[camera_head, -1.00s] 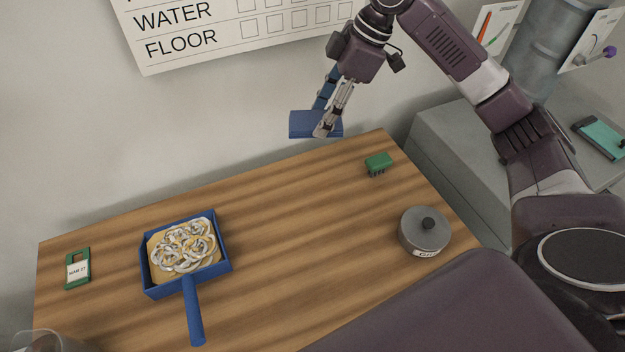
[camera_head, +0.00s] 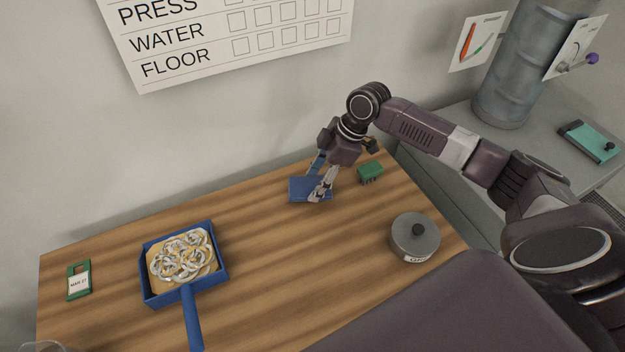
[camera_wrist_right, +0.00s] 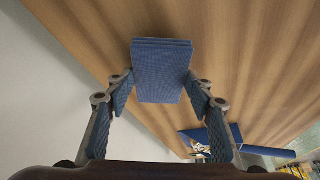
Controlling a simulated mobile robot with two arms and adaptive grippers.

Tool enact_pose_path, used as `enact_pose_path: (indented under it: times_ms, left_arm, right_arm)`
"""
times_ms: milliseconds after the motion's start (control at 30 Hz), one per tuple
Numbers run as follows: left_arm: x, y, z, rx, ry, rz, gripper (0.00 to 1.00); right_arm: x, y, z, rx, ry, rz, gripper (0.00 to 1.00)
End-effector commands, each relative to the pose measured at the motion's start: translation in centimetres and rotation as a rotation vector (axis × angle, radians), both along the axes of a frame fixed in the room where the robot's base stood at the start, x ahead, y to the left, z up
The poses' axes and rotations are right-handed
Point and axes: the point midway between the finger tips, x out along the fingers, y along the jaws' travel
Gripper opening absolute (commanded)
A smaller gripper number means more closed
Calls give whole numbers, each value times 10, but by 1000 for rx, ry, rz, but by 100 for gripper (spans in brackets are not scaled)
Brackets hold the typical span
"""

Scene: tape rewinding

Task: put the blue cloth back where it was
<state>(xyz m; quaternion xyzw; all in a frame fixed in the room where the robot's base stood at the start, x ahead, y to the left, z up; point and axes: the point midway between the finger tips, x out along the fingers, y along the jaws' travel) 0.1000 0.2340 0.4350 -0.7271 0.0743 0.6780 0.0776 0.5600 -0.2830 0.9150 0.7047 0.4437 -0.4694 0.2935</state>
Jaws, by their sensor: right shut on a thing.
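The blue cloth (camera_head: 300,188) is a folded flat block at the back of the wooden table, near the wall. It also shows in the right wrist view (camera_wrist_right: 162,72), between the fingers. My right gripper (camera_head: 318,190) is shut on the cloth, its fingers on either side of it; in the right wrist view the gripper (camera_wrist_right: 163,92) points at the table. The cloth is at or just above the tabletop; I cannot tell whether it touches. My left gripper is not in view.
A green brush (camera_head: 370,172) is close to the right of the cloth. A grey lidded pot (camera_head: 415,240) stands at the right edge. A blue dustpan (camera_head: 222,268) with curled shavings and a green tag (camera_head: 78,280) lie left. The wooden table (camera_head: 290,260) is bare in its middle.

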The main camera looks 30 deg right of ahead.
Motion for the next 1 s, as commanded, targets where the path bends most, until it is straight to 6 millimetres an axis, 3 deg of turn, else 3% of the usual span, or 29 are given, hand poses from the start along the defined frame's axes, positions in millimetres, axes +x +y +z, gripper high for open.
enact_pose_path:
  times_ms: [133,433,467,600,1000]
  left_arm:
    - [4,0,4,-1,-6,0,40]
    - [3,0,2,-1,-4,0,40]
    - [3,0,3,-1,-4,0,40]
    - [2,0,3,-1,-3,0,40]
    - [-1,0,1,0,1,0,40]
  right_arm:
    - [0,0,-15,-1,1,-1,29]
    - [0,0,-18,0,-1,0,29]
    - [0,0,-17,-1,-2,-1,52]
    - [0,0,-17,0,-1,0,66]
    - [-1,-3,-8,-1,-2,-1,66]
